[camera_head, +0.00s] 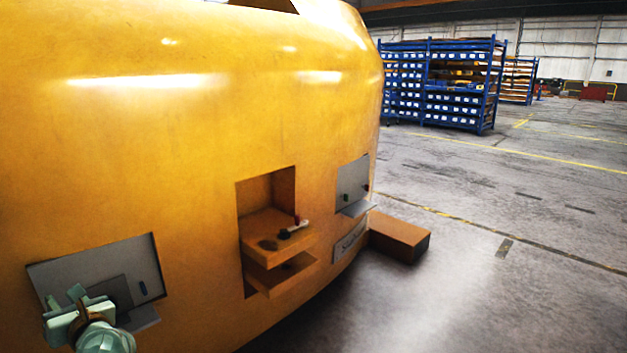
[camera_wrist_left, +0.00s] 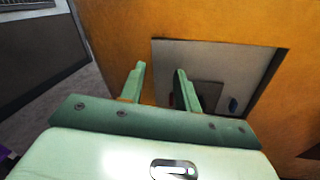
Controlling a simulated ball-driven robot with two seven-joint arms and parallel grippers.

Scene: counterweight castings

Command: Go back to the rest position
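My left gripper (camera_head: 66,298) is at the lower left of the head view, in front of a grey recessed panel (camera_head: 135,255) in a large yellow casting (camera_head: 150,150). In the left wrist view my left gripper (camera_wrist_left: 160,70) has its two green fingers apart with nothing between them. The grey panel (camera_wrist_left: 215,60) is beyond the fingers there, with a darker grey plate (camera_wrist_left: 210,95) and a small dark knob (camera_wrist_left: 233,104) on it. My right gripper is not in view.
The casting has an open recess with a shelf (camera_head: 275,225) holding small dark and red-and-white items. A second grey panel (camera_head: 352,185) is further right. A brown box (camera_head: 400,237) sits on the floor beside the casting. Blue racks (camera_head: 455,85) stand behind; the floor at right is clear.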

